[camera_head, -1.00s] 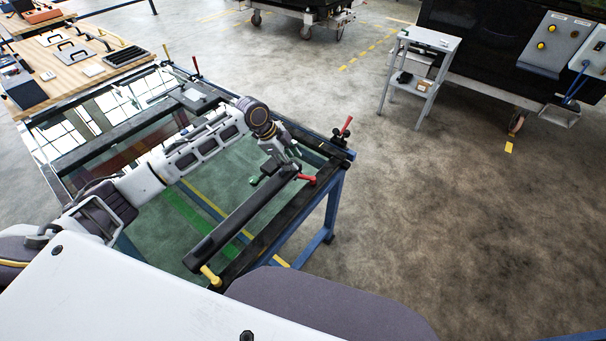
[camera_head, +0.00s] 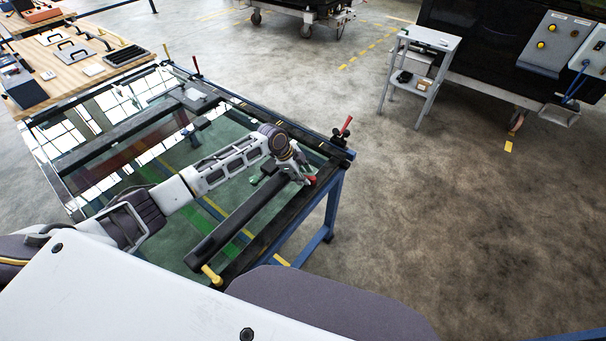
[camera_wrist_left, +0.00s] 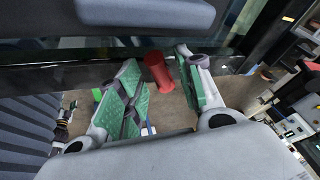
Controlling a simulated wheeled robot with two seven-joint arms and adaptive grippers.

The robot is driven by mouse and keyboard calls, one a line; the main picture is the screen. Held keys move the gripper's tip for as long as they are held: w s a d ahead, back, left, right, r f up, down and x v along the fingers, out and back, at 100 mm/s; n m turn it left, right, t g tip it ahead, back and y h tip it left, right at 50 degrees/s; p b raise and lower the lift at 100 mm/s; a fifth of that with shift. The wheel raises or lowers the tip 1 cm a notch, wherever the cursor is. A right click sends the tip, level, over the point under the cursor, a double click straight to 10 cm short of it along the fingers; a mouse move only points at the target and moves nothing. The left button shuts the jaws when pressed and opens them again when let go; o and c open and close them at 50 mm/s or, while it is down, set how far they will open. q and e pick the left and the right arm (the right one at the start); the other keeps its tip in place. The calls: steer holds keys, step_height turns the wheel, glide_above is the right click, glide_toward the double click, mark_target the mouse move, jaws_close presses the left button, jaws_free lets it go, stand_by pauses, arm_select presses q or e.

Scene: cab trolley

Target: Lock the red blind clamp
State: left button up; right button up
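The red blind clamp's handle (camera_head: 312,180) lies at the far end of a dark bar on the glass-topped frame in the head view, partly covered by my left gripper (camera_head: 304,178). In the left wrist view the red handle (camera_wrist_left: 158,73) appears as a short red cylinder between the green-padded fingers of my left gripper (camera_wrist_left: 160,92). The fingers are spread, with gaps visible on both sides of the handle. I cannot tell how deep the handle sits between them. My right gripper is out of view.
A yellow handle (camera_head: 211,275) is at the bar's near end. Another red-handled clamp (camera_head: 346,126) stands upright at the frame's corner. The blue-legged frame (camera_head: 331,205) edges the area. A grey side table (camera_head: 428,50) stands back right; floor between is clear.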

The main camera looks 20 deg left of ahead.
arm_select(q)
steer(key=shift+c, duration=0.4)
jaws_close()
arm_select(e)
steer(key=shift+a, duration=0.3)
